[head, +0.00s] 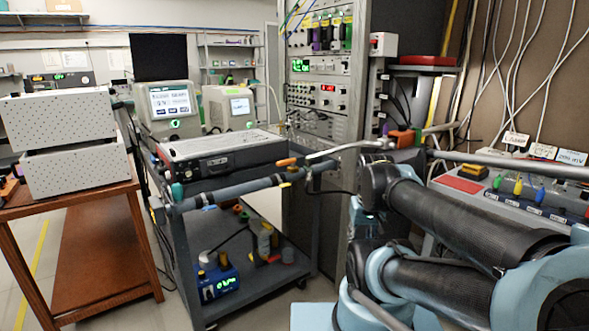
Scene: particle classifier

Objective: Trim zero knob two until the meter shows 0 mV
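A small pale display or tag (571,157) at the far right carries text that looks like a number in mV; the digits are too small to read surely. Below it, a grey sloped panel (480,204) bears several coloured knob-like parts, among them a green one (497,182), a yellow one (518,186) and a blue one (540,193). Small labels sit under them, unreadable, so I cannot tell which is zero knob two. My black and light-blue arm fills the lower right, in front of part of the panel. My gripper cannot be made out.
A grey cart (190,290) with a flat instrument (222,150) on top stands at centre left. An equipment rack (335,40) rises behind it. A wooden table (125,190) with white perforated boxes (60,118) is at left. Pale floor shows between table and cart.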

